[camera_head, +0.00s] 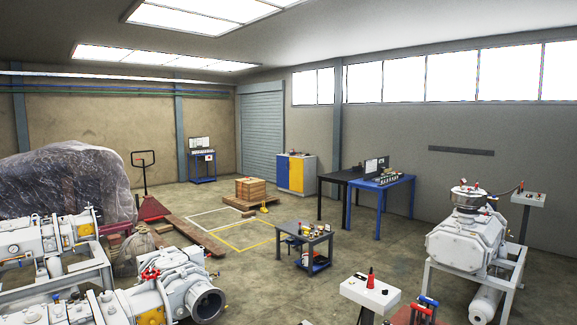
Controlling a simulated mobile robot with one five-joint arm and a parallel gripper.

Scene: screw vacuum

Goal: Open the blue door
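A cabinet with a blue door (282,172) and a yellow door (296,175) stands against the far wall, right of the middle. The blue door is on the left and looks closed; its handle is too small to make out. My gripper is not in view, so its distance from the door cannot be told.
A grey roller shutter (262,130) is behind the cabinet. A blue table (380,190), a black table (330,181) and a grey cart (305,236) stand nearer. A wooden crate (251,188) sits left of the cabinet. White machines flank the foreground; some floor between is clear.

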